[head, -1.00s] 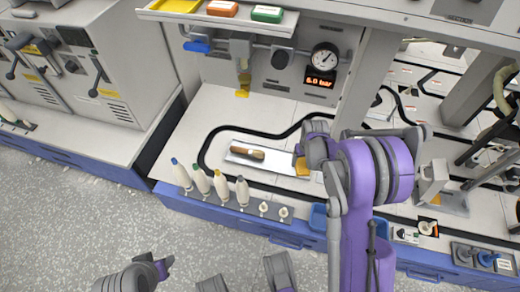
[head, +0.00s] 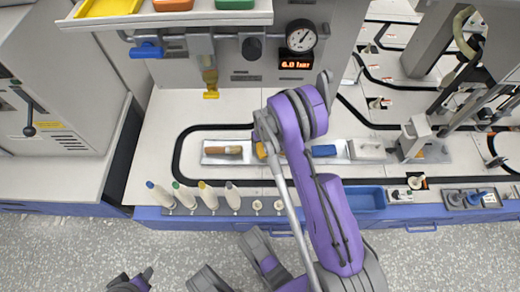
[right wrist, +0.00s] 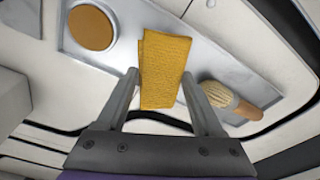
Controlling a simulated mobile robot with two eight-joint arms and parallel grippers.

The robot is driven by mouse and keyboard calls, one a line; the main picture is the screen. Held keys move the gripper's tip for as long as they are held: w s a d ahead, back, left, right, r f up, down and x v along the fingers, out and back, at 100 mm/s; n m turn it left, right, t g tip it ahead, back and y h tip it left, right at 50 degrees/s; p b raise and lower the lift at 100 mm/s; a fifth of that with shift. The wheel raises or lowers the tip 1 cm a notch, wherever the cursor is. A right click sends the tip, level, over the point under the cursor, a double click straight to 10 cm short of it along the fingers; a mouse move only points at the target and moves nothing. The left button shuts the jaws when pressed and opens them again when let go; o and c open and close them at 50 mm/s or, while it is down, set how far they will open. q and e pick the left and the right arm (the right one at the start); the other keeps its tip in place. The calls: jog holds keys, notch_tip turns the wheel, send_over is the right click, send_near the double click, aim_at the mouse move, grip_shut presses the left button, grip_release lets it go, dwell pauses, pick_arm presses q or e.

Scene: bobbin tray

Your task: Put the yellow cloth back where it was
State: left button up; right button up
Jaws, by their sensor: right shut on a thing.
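The yellow cloth (right wrist: 165,50) is a folded, textured piece between the fingers of my right gripper (right wrist: 160,76) in the right wrist view. The gripper is shut on it. In the head view a small part of the cloth (head: 261,151) shows beside my purple right arm, which hides most of the gripper. The cloth is over the metal tray (head: 210,160), to the right of the brush. I cannot tell whether it touches the tray. My left gripper cannot be made out.
A wooden-handled brush (head: 224,150) lies on the tray; it also shows in the wrist view (right wrist: 232,100), with a round orange-brown disc (right wrist: 91,27). Several bobbins (head: 207,196) stand along the front edge. A blue bin (head: 364,198) is at front right. A gauge (head: 301,36) is above.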

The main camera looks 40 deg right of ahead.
aim_at(261, 149)
jog(key=shift+f+b, duration=0.5)
jog(key=shift+f, duration=1.45)
jog(key=shift+f, duration=0.1)
jog(key=o, duration=1.5)
jog(key=shift+c, duration=0.2)
